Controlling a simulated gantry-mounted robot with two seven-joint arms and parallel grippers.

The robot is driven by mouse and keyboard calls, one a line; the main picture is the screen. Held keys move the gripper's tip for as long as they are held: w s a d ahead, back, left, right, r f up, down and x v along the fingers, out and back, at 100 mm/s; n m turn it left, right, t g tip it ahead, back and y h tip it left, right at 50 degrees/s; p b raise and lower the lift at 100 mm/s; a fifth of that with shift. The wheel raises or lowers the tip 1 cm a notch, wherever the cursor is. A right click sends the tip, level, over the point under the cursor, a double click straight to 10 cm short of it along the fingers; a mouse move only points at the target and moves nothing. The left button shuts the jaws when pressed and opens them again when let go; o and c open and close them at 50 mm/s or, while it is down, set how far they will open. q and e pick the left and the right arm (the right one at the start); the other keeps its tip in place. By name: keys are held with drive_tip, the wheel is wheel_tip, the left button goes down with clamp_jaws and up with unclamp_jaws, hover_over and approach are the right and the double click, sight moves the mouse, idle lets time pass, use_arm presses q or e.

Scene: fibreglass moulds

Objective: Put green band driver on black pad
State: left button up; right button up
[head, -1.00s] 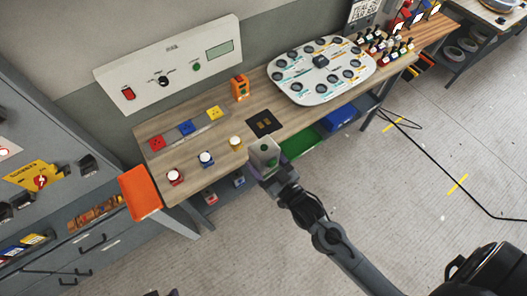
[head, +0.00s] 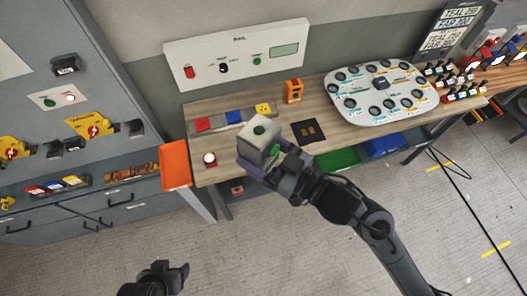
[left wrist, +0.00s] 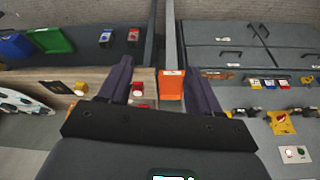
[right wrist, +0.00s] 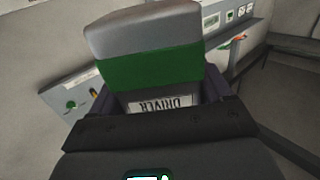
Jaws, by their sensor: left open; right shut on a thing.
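The green band driver (head: 260,138) is a grey-white block with a green band. It is held in my right gripper (head: 262,163), apart from the bench top in the head view. In the right wrist view, the block (right wrist: 150,68) fills the space between the fingers, with a "DRIVER" label facing the camera. The black pad (head: 298,133) lies flat on the wooden bench, right of the held block, with small gold marks on it. My left gripper (head: 170,275) is low in front of the bench, open and empty; its spread fingers show in the left wrist view (left wrist: 160,85).
An orange bin (head: 175,165) hangs at the bench's left end. An orange item (head: 293,91) stands behind the pad, and a white round-holed board (head: 382,118) lies to the right.

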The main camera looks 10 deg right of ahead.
use_arm(q)
drive_tip(key=o, duration=0.5)
drive_tip(key=w+d+r+t+h, duration=0.1)
drive_tip(key=w+d+r+t, duration=0.2)
drive_tip(key=w+r, duration=0.2)
drive_tip(key=w, duration=0.2)
drive_tip(key=shift+w+d+r+t, duration=0.15)
drive_tip(key=shift+w+d+t, duration=0.05)
drive_tip(key=shift+w+t, duration=0.2)
use_arm(e)
drive_tip(key=shift+a+r, duration=0.1)
drive_tip(key=shift+r, duration=0.1)
use_arm(q)
drive_tip(key=m+t+h, duration=0.4)
drive_tip(key=m+h, duration=0.4)
drive_tip(key=h, duration=0.5)
approach(272, 123)
drive_tip(key=shift+w+d+f, duration=0.2)
drive_tip(key=shift+w+f, duration=0.35)
drive_tip(key=shift+f, duration=0.3)
drive_tip(key=shift+w+d+r, duration=0.15)
drive_tip(key=shift+d+r, duration=0.05)
drive_tip(key=shift+r, duration=0.05)
drive_tip(key=shift+w+d+r, duration=0.2)
drive_tip(key=shift+w+d, duration=0.15)
drive_tip(key=shift+d, duration=0.05)
drive_tip(key=shift+x, duration=3.45)
